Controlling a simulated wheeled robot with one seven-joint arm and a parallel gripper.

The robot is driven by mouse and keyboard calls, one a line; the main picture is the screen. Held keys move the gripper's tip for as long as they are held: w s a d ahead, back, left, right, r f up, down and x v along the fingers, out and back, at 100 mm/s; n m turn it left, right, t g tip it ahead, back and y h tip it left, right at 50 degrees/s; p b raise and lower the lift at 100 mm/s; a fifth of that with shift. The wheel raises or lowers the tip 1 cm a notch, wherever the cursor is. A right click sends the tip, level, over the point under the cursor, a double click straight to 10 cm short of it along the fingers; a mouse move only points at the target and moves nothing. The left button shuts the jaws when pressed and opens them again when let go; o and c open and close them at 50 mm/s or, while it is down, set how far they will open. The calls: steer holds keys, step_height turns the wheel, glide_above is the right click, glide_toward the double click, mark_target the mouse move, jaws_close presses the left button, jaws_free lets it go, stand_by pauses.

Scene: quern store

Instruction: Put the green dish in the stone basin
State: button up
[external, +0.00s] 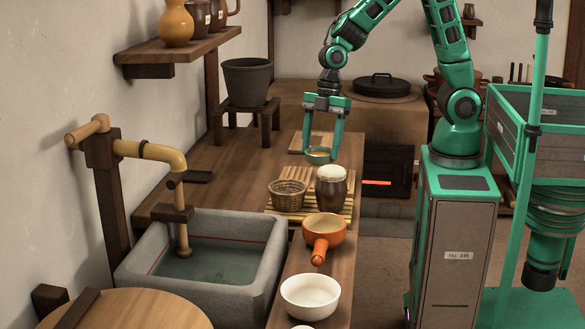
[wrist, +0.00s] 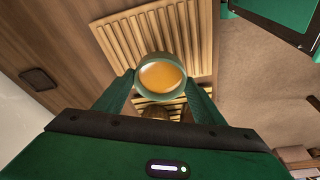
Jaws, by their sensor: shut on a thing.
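The small green dish (external: 318,156) has an orange-brown inside. My gripper (external: 322,150) is shut on it and holds it above the wooden counter, behind the slatted mat. In the wrist view the dish (wrist: 160,77) sits between my two fingers (wrist: 161,90), its open top facing the camera. The grey stone basin (external: 262,245) is at the lower left in the external view, with shallow greenish water inside and a bamboo spout above it. It is well nearer the camera than my gripper and does not show in the wrist view.
An orange pan (external: 324,231) and a white bowl (external: 310,297) stand beside the basin. The bamboo spout (external: 181,215) rises over its left part.

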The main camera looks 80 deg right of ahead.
steer(key=shift+s+a+r, duration=2.85)
steer(key=shift+a+r, duration=1.4)
steer(key=shift+r, duration=1.45)
steer(key=w+a+r+m, duration=0.2)
steer(key=w+a, duration=1.6)
steer(key=w+a+f+m, duration=0.1)
steer(key=w+a, duration=0.1)
steer(key=a, duration=0.5)
steer(key=w+a+f+m, duration=0.1)
steer(key=w+a+f, duration=0.1)
steer(key=a, duration=0.4)
steer(key=shift+t+h, duration=0.4)
steer(key=shift+t, duration=0.1)
steer(key=shift+f, duration=12.9)
steer(key=shift+f, duration=0.15)
